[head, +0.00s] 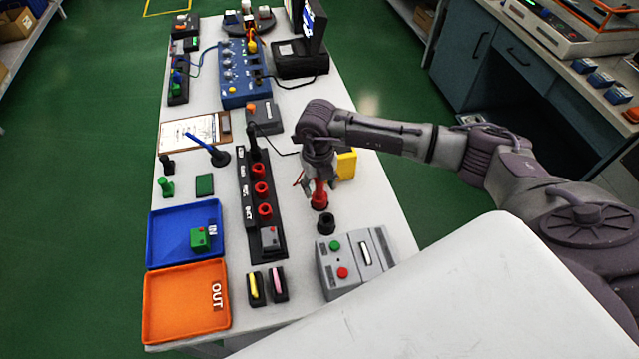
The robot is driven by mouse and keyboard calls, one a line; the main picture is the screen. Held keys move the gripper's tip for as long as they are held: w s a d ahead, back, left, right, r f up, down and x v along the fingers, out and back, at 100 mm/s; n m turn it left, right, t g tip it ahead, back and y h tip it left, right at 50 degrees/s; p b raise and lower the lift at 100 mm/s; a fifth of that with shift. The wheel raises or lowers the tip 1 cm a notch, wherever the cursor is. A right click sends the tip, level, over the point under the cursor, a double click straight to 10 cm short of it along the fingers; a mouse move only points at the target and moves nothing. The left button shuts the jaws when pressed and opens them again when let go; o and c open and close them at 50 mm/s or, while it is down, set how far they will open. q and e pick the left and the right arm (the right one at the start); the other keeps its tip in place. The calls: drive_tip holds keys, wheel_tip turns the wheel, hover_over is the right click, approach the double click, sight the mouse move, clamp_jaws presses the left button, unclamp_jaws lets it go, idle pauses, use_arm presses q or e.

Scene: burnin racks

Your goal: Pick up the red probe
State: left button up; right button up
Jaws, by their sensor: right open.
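The red probe (320,196) stands upright on the white table, right of the black strip with red sockets. Its lower part shows; its upper part is hidden by my right gripper. My right gripper (319,182) points down directly over the probe, with its open fingers around or right beside the probe's upper part. I cannot tell whether they touch it. My left gripper is not in view.
A black round holder (326,223) stands just in front of the probe. A yellow object (347,165) is close behind the gripper. The black socket strip (259,224) lies left, and a grey button box (341,275) in front. Blue (165,240) and orange (165,315) trays lie front left.

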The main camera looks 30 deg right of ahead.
drive_tip(key=c, duration=0.3)
clamp_jaws()
drive_tip(key=shift+r, duration=0.1)
